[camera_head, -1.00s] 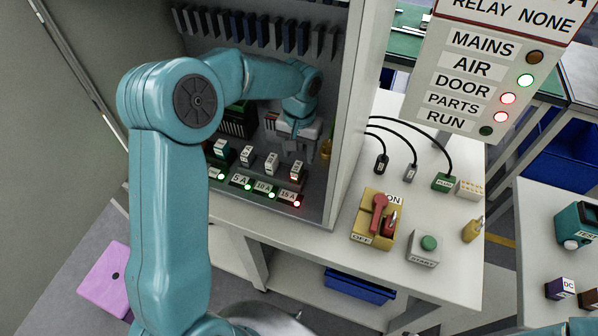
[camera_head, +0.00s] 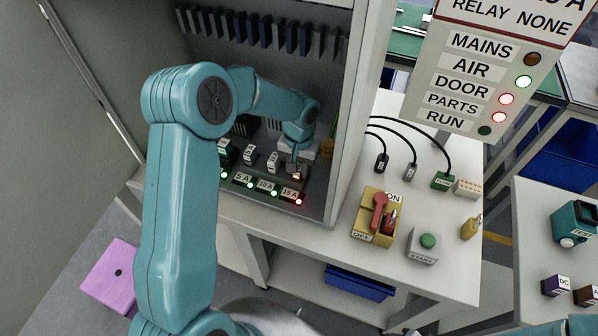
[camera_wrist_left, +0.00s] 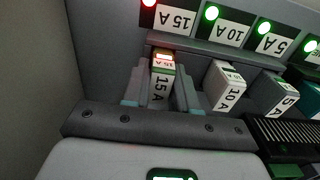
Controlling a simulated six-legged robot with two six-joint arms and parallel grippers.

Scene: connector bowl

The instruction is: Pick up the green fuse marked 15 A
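The fuse marked 15 A (camera_wrist_left: 161,88) stands in the rightmost slot of the fuse row in the cabinet. It has a white label, a green band and a red-lit top end. In the head view the fuse (camera_head: 297,177) is mostly hidden by my gripper. My left gripper (camera_wrist_left: 161,85) has one finger on each side of the fuse, close to its faces; I cannot tell whether they touch it. In the head view the left gripper (camera_head: 295,166) reaches down onto the fuse. My right gripper is not in view.
Beside it stand the 10 A fuse (camera_wrist_left: 226,88) and the 5 A fuse (camera_wrist_left: 281,96). The 15 A slot lamp (camera_head: 299,202) is red; the others are green. The cabinet's right wall (camera_head: 352,120) is close to my gripper. A red-handled switch (camera_head: 378,212) sits outside.

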